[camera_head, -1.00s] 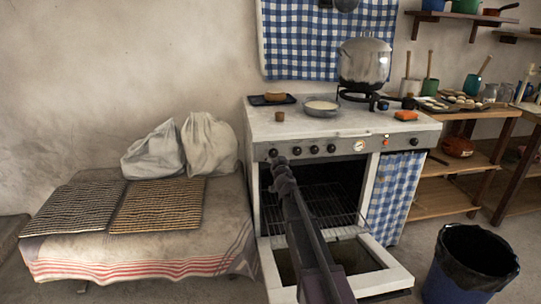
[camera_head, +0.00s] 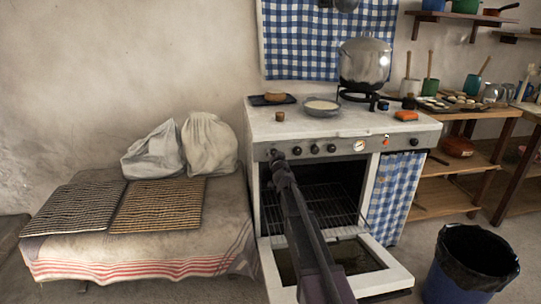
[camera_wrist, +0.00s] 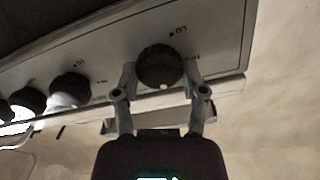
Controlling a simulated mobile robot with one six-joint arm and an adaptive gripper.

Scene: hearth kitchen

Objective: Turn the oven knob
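The oven has a row of dark round knobs on its front panel (camera_head: 345,146). In the wrist view the end knob (camera_wrist: 160,66) sits between the two fingers of my gripper (camera_wrist: 160,72), one finger on each side. The fingers are apart and very close to the knob's sides; firm contact is not clear. A small pale mark shows on the knob's edge nearest my gripper. In the head view my gripper (camera_head: 276,155) is at the leftmost end of the panel and hides that knob.
The oven door (camera_head: 390,278) is folded down open below my arm, with a rack inside the oven. A large pot (camera_head: 364,60) and a pan (camera_head: 321,107) stand on top. A bench (camera_head: 215,225) is at left and a bin (camera_head: 470,270) at right.

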